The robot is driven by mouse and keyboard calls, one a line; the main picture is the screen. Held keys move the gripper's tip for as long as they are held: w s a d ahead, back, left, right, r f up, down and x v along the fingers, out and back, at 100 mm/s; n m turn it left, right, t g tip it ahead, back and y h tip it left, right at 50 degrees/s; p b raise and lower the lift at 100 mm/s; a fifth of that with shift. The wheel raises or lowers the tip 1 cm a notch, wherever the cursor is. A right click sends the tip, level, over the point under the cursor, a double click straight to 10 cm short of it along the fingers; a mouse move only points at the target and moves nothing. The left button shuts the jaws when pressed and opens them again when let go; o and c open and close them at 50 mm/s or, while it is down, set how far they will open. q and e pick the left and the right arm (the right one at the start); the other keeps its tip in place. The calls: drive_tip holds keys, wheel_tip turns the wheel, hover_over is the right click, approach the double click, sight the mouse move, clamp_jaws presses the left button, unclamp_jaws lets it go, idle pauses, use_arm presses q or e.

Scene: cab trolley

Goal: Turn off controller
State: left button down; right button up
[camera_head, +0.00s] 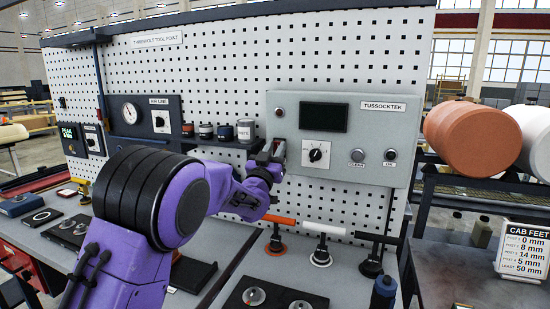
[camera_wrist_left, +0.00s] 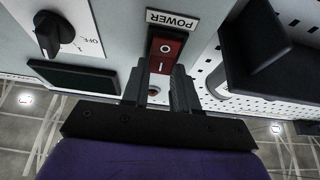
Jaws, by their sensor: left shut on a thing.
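The grey controller box (camera_head: 355,100), labelled TUSSOCKTEK, hangs on the perforated panel. It has a dark blank display (camera_head: 324,117), a rotary knob (camera_head: 316,152) and two round buttons at its lower right. In the left wrist view, a red rocker power switch (camera_wrist_left: 167,48) marked O and I sits beside a POWER label (camera_wrist_left: 171,20). My left gripper (camera_head: 274,152) is at the box's lower left edge, hiding most of the switch in the head view. Its fingers (camera_wrist_left: 158,82) are shut on the switch from both sides. A small round lamp (camera_head: 279,112) sits above it.
Left of the box are an air-line panel with a gauge (camera_head: 130,112) and several small cylinders (camera_head: 225,132). Tools with orange, white and black handles stand below the box. A CAB FEET sign (camera_head: 523,252) stands at right, near an orange roll (camera_head: 468,138).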

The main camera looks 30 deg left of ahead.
use_arm(q)
drive_tip(key=shift+r, duration=0.15)
drive_tip(key=c, duration=0.9)
unclamp_jaws()
drive_tip(key=shift+o, duration=0.2)
drive_tip(key=shift+w, duration=0.1)
drive_tip(key=b+v, duration=0.4)
drive_tip(key=v, duration=0.6)
drive_tip(key=shift+s+f, duration=0.2)
drive_tip(key=shift+s, duration=0.05)
